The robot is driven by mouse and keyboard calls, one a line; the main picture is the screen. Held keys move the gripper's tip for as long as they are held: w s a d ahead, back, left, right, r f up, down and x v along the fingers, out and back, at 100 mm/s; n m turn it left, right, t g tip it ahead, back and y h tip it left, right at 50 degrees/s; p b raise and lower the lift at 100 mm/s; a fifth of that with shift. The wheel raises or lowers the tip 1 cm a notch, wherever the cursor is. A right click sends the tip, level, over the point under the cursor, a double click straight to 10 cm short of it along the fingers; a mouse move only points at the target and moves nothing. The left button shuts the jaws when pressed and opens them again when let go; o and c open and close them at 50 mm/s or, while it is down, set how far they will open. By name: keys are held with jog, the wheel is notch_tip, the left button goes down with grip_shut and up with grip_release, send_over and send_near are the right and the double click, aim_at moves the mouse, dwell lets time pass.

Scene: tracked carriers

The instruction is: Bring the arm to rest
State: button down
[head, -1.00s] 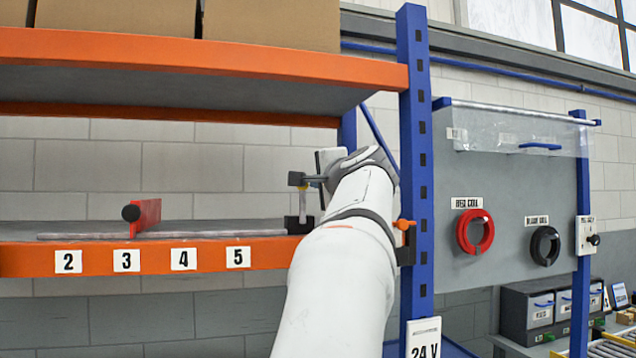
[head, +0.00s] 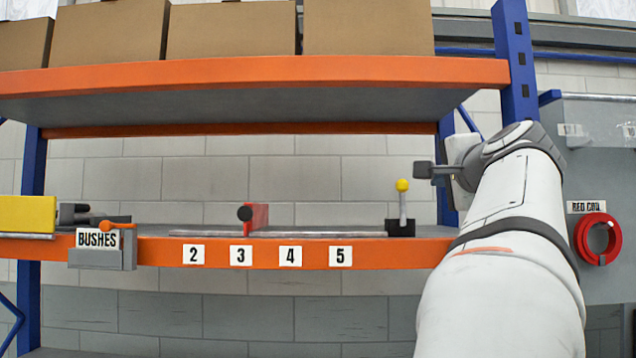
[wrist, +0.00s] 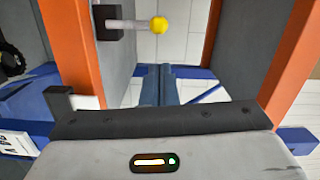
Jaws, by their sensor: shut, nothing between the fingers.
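My white arm reaches up at the right of the head view. My gripper (head: 424,170) is shut and empty, pointing left in front of the rack's right end. It is apart from the yellow-knobbed lever (head: 403,190), just above and to its right in the picture. The lever stands upright on a black base; it also shows at the top of the wrist view (wrist: 158,25). A red carrier (head: 259,216) with a black knob sits on the shelf rail by label 3.
The orange upper shelf (head: 260,72) with cardboard boxes runs overhead. A blue post (head: 514,60) stands close behind my arm. A red coil (head: 598,240) hangs on the right panel. A grey BUSHES bin (head: 100,258) and yellow block (head: 27,214) are at left.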

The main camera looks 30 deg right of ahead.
jog(key=shift+w, duration=0.1)
jog(key=w+a+f+n+g+y, duration=0.2)
jog(key=w+a+f+n+y, duration=0.15)
jog(key=a+f, duration=0.5)
jog(key=w+a+f+n+g+y, duration=0.25)
jog(key=w+a+f, duration=0.2)
jog(key=f, duration=0.65)
jog(key=w+a+f+n+g+y, duration=0.1)
jog(key=w+a+f+n+y, duration=0.2)
jog(key=a+f, duration=0.55)
jog(key=s+a+f+n+g, duration=0.2)
jog(key=s+a+f+n, duration=0.2)
jog(key=f, duration=0.4)
jog(key=s+a+f+n+g, duration=0.3)
jog(key=s+a+f+n, duration=0.1)
jog(key=f, duration=0.5)
jog(key=s+a+f+n+g, duration=0.2)
jog(key=s+a+f+n, duration=0.3)
jog(key=f, duration=0.4)
jog(key=shift+s+a+g+h+p, duration=0.3)
jog(key=shift+s+a+g+p, duration=0.05)
jog(key=shift+s+a, duration=0.5)
